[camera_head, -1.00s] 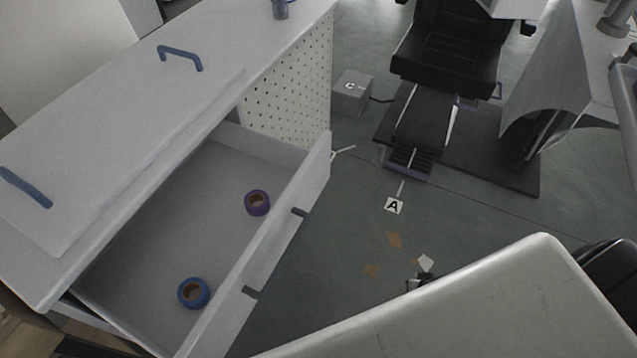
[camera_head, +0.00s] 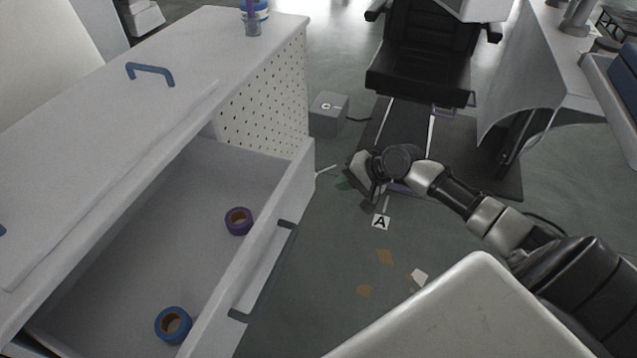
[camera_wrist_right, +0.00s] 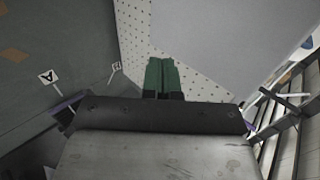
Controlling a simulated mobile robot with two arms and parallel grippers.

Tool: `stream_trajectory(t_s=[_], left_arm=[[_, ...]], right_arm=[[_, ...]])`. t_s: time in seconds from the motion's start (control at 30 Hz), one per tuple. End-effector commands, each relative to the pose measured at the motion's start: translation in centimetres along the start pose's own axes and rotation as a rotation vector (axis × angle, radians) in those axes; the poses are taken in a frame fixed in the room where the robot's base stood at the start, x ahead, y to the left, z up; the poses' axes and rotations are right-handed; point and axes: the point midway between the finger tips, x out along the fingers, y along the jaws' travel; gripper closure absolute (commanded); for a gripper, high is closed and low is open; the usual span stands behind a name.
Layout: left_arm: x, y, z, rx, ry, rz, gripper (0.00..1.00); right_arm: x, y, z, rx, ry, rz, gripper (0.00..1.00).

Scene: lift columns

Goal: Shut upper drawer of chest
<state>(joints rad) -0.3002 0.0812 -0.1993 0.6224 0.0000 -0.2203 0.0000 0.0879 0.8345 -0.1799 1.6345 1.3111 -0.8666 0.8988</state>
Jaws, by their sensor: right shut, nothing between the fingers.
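The upper drawer (camera_head: 291,180) of the white chest (camera_head: 110,115) stands pulled out in the head view. Its dark bar handle (camera_head: 266,270) is on the front face. A purple tape roll (camera_head: 238,221) and a blue tape roll (camera_head: 173,325) lie inside it. My right gripper (camera_head: 345,182) is to the right of the drawer front, over the floor and apart from the drawer. In the right wrist view its green fingers (camera_wrist_right: 161,75) are together and empty, with the chest's perforated side panel behind them. My left gripper is not in view.
A black chair (camera_head: 420,60) is at the back. A bottle (camera_head: 254,12) stands on the chest's far end.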

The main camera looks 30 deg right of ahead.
Motion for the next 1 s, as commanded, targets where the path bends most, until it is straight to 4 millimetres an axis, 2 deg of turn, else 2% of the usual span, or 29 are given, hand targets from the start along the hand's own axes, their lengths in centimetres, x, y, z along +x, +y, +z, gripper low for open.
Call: stream_trajectory(t_s=[0.03,0.13,0.33,0.5,1.0], left_arm=[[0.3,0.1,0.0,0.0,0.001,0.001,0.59],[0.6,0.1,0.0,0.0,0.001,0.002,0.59],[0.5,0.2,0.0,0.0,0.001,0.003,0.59],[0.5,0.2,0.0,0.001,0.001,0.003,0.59],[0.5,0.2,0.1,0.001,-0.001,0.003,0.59]], right_arm=[[1.3,-0.1,0.0,0.001,-0.002,-0.004,1.0],[3.3,0.0,0.0,0.002,-0.001,-0.002,1.0],[5.3,-2.0,0.0,-0.001,0.001,-0.002,1.0],[6.1,-2.6,0.0,0.0,0.0,0.0,1.0],[6.5,-3.0,0.0,-0.001,0.001,0.0,1.0]])
